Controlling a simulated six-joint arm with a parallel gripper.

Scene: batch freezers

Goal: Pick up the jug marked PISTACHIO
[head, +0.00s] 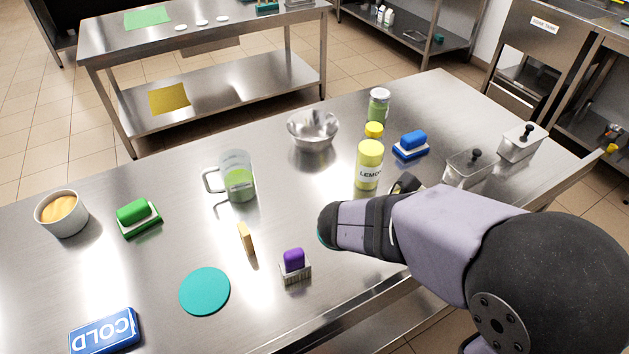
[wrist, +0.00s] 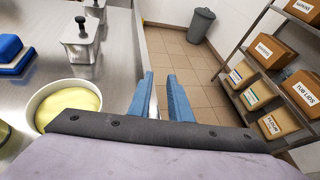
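A clear handled jug (head: 238,182) with pale green contents stands upright left of the middle of the steel table in the head view. Its handle points left. I cannot read a PISTACHIO mark on it from here. My gripper shows in the wrist view (wrist: 161,96) as two blue fingers, apart with nothing between them. It is over the table's edge, with the floor beyond. In the head view my arm hides most of the gripper, well to the right of the jug. The jug is not in the wrist view.
A steel bowl (head: 313,131), a yellow LEMON bottle (head: 369,165) and a green jar (head: 378,107) stand right of the jug. A yellow-filled tub (wrist: 37,113) is near my gripper.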

